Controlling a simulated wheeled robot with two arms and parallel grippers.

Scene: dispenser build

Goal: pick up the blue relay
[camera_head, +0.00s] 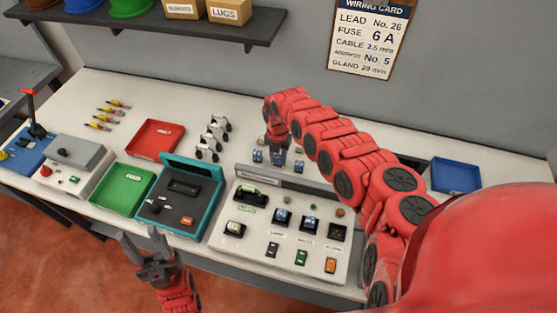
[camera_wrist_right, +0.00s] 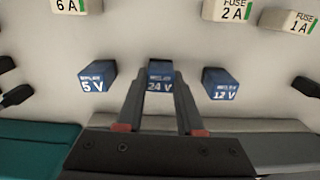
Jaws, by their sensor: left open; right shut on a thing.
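Three small blue relays stand in a row behind the white panel: the 5 V relay (camera_wrist_right: 96,78) on the left, the 24 V relay (camera_wrist_right: 160,76) in the middle and the 12 V relay (camera_wrist_right: 221,84) on the right in the right wrist view. My right gripper (camera_wrist_right: 161,92) is shut on the 24 V relay, one finger on each side of it. In the head view my right gripper (camera_head: 278,149) reaches down at this row. My left gripper (camera_head: 147,238) is open and empty in front of the table edge.
The white panel (camera_head: 243,262) holds sockets, blue modules and switches in front of the relays. Beside it lie a teal case (camera_head: 168,213), a green tray (camera_head: 121,187) and a red tray (camera_head: 154,139). Labelled fuses (camera_wrist_right: 227,9) stand behind the relays. A blue tray (camera_head: 455,175) is far right.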

